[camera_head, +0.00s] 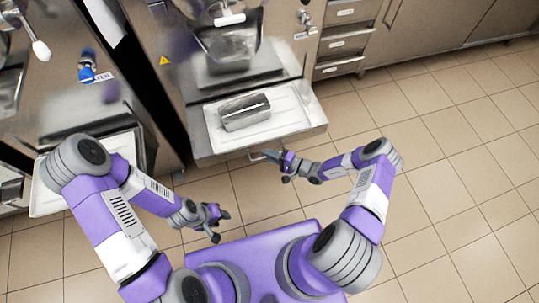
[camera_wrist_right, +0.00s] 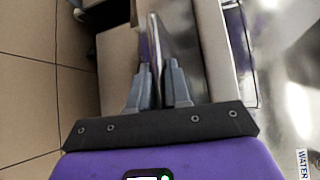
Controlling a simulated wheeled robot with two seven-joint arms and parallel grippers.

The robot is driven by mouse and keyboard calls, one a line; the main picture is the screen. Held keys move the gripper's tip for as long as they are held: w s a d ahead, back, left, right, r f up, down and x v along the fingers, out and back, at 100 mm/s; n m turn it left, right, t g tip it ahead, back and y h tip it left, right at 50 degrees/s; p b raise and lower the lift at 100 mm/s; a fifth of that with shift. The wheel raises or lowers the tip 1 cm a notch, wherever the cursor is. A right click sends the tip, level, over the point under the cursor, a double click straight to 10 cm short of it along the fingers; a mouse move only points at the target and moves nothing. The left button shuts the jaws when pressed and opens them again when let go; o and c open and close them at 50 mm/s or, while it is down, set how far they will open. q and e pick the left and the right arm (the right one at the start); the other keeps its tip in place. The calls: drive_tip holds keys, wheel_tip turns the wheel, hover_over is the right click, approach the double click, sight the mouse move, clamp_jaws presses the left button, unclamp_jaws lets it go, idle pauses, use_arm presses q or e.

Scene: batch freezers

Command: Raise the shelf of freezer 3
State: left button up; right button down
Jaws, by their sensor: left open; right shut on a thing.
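The shelf (camera_head: 312,118) of the freezer is a metal ledge low on the machine's front, jutting out toward me. My right gripper (camera_head: 273,156) is at the shelf's front edge in the head view. My left gripper (camera_head: 220,225) is open and empty, over the floor in front of the machine and apart from the shelf. The freezer's front (camera_head: 178,62) stands behind the shelf.
A white tray (camera_head: 222,140) with a rectangular metal pan (camera_head: 245,112) lies on the shelf. Another machine (camera_head: 55,90) stands at the left, with a shelf and a white tray low on it. Drawers (camera_head: 345,42) stand at the right. The tiled floor (camera_head: 455,185) is clear.

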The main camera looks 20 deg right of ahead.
wheel_tip(320, 180, up, 13)
drive_tip(key=p, duration=1.2)
drive_tip(key=shift+w+f, duration=0.15)
drive_tip(key=shift+f, duration=0.05)
drive_tip(key=c, duration=1.2)
unclamp_jaws()
